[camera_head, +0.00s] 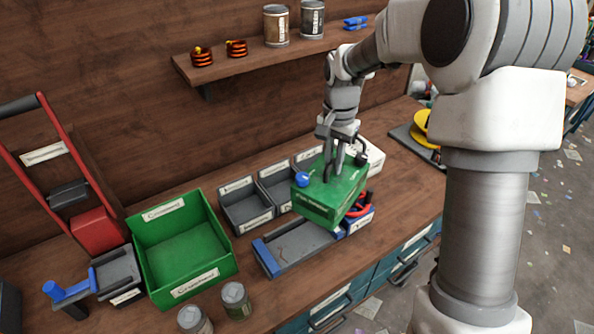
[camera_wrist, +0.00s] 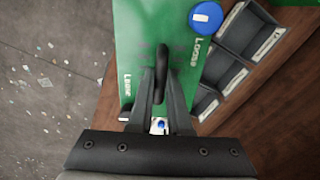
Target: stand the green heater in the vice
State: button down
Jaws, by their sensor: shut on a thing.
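The green heater (camera_head: 325,208) is a green box with a blue knob and white lettering. It is in my gripper (camera_head: 338,178), above the right part of the bench. The wrist view shows the green top (camera_wrist: 140,30) and my gripper (camera_wrist: 160,85) shut on a dark handle there. A long grey bed with blue ends (camera_head: 293,246), which looks like the vice, lies below and left of the heater. The heater overlaps its right end in view, so the gap between them cannot be told. The heater's underside is hidden.
A large green bin (camera_head: 185,247) stands left of the grey bed. Small grey bins (camera_head: 245,205) stand behind it. Red items in a blue bin (camera_head: 357,217) are close to the heater's right. Two cans (camera_head: 236,300) stand in front. A shelf (camera_head: 270,62) hangs above.

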jog(key=a+f+m, duration=0.1)
jog(key=a, duration=0.1)
jog(key=a+m+p, duration=0.1)
jog(key=a, duration=0.2)
jog(key=a+f+m, duration=0.1)
jog(key=a+m, duration=0.1)
jog(key=shift+s+a+f+p, duration=0.15)
jog(key=shift+s+f+p, duration=0.15)
jog(key=shift+s+p, duration=0.05)
notch_tip(320, 180, down, 8)
jog(key=b, duration=0.4)
jog(key=shift+a+f+b, duration=0.2)
jog(key=shift+a+b, duration=0.15)
jog(key=shift+b, duration=0.05)
jog(key=shift+s, duration=0.1)
jog(key=shift+f+b, duration=0.8)
jog(key=shift+f, duration=0.2)
dwell(0.3)
